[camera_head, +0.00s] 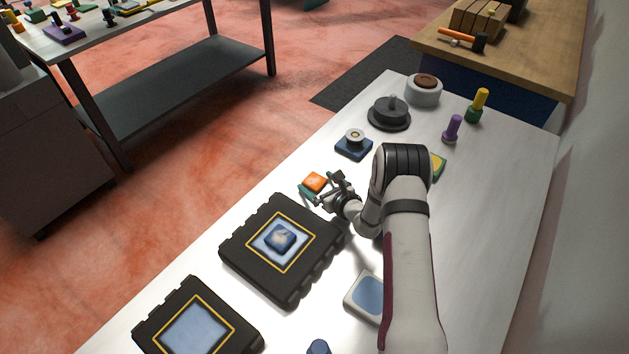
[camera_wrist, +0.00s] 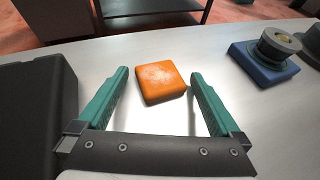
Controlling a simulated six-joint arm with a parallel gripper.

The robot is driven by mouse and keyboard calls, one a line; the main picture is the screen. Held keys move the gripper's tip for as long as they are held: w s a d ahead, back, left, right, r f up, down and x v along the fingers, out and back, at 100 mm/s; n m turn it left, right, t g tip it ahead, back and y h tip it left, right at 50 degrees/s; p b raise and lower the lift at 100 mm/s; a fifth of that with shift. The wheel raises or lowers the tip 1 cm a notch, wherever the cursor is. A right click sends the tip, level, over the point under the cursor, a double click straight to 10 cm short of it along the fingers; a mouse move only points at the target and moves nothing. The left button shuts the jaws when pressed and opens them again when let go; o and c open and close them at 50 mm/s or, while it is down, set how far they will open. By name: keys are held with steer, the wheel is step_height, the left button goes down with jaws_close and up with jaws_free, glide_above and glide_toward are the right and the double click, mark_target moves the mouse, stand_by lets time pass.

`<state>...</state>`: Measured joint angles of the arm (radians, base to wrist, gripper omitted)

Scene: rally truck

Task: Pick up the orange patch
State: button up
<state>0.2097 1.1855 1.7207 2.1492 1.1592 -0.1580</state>
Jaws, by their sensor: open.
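The orange patch (camera_head: 315,182) is a small rounded square block on the white table, near its left edge in the head view. In the wrist view the orange patch (camera_wrist: 160,82) lies between and slightly beyond the tips of my gripper's two green fingers. My gripper (camera_head: 318,187) is open, with a finger on either side of the patch, and it also shows in the wrist view (camera_wrist: 158,75). A gap shows between the patch and each finger. The patch appears to rest flat on the table.
A black frame (camera_head: 237,249) holding a blue block (camera_head: 280,236) lies just in front of the gripper. A blue base with a round knob (camera_head: 353,145) stands behind the patch, to the right in the wrist view (camera_wrist: 265,62). A dark round lid (camera_head: 389,116) is farther back.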

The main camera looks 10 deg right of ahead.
steer(key=shift+w+a, duration=0.1)
steer(key=c, duration=1.1)
steer(key=shift+r, duration=0.1)
